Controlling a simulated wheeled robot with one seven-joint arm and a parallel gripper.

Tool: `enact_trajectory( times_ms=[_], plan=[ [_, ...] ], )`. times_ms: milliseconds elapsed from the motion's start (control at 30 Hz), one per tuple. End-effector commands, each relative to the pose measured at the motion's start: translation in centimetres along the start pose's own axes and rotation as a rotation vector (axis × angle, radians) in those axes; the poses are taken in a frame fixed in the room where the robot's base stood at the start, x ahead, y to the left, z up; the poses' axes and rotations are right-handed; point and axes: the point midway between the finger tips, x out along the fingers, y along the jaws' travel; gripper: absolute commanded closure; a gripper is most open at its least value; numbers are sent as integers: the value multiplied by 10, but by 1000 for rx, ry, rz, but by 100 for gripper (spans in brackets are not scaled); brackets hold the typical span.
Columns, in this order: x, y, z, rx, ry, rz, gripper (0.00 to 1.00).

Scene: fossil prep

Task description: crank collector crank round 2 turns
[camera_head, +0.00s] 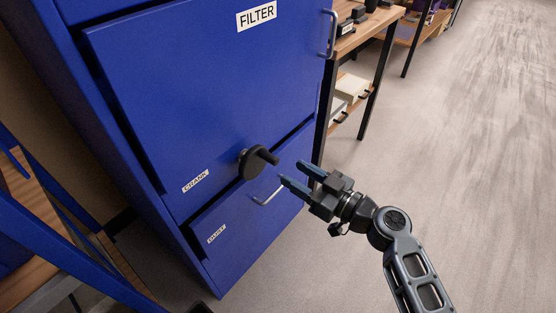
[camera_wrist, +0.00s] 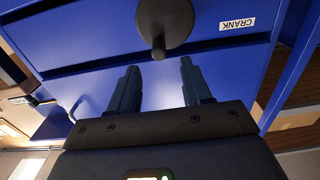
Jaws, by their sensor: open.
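The collector crank (camera_head: 252,163) is a black disc with a short knob (camera_head: 267,156) sticking out, on the front of the blue collector cabinet (camera_head: 180,90). A label reading CRANK (camera_head: 195,181) is beside it. My gripper (camera_head: 292,172) is open and empty, just right of and below the crank in the head view, apart from it. In the wrist view the crank disc (camera_wrist: 166,22) and its knob (camera_wrist: 158,48) are ahead, at the top. The knob lines up between the two fingertips (camera_wrist: 160,72), beyond them.
The cabinet has a FILTER panel with a handle (camera_head: 332,34) and a lower drawer with a handle (camera_head: 268,194). A wooden bench (camera_head: 372,25) stands at the back right. A blue frame (camera_head: 60,235) is at the left. The floor (camera_head: 460,150) at right is clear.

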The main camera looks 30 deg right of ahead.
Motion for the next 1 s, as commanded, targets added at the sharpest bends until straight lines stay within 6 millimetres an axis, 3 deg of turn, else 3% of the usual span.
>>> enact_trajectory(
  times_ms=[167,600,1000],
  plan=[
    [14,1,-2,-5,10,3,51],
    [72,1,-2,-7,8,4,51],
    [78,1,-1,-6,7,4,54]
  ],
)
